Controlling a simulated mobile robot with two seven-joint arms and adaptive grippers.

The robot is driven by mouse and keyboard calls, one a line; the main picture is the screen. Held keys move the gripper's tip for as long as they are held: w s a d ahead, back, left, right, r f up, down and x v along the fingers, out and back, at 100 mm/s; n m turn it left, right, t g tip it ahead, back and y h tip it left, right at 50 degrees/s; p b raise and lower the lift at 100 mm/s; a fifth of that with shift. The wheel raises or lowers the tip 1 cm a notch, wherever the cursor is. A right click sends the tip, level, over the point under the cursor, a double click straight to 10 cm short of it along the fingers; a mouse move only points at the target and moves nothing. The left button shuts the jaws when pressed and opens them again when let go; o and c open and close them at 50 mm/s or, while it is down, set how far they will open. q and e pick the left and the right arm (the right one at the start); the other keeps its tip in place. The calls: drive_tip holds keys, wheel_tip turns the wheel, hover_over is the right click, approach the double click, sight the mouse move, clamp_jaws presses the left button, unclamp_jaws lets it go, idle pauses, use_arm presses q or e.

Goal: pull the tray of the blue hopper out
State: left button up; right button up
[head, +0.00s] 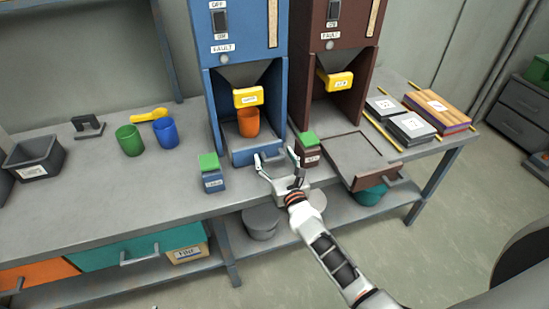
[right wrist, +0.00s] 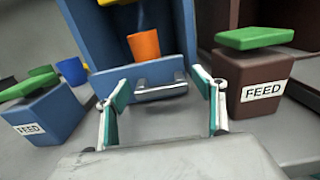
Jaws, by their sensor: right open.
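The blue hopper (head: 245,60) stands on the bench with an orange cup (head: 248,122) inside its bay, under the yellow spout (head: 248,97). Its tray (head: 240,155) is at the bottom front, in the bay, with a grey bar handle on the front. My right gripper (head: 278,160) is open in front of this tray. In the right wrist view its fingers (right wrist: 163,105) are spread to either side of the tray handle (right wrist: 161,90), which lies ahead between them. The orange cup also shows there (right wrist: 144,45). My left gripper is not in view.
A blue feed box (head: 211,178) stands left of the tray and a brown feed box (head: 307,152) close right of the gripper. The brown hopper's tray (head: 352,155) sticks out over the bench edge. Green (head: 130,140) and blue (head: 164,133) cups stand to the left.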

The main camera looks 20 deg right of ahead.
drive_tip(key=c, duration=1.6)
drive_tip(key=s+p, duration=0.1)
drive_tip(key=s, duration=0.8)
drive_tip(key=shift+d+p, duration=0.1)
drive_tip(key=shift+p, duration=0.2)
drive_tip(key=s, duration=1.3)
drive_tip(key=shift+d, duration=0.25)
drive_tip(key=shift+s+f, duration=0.1)
drive_tip(key=shift+s, duration=0.05)
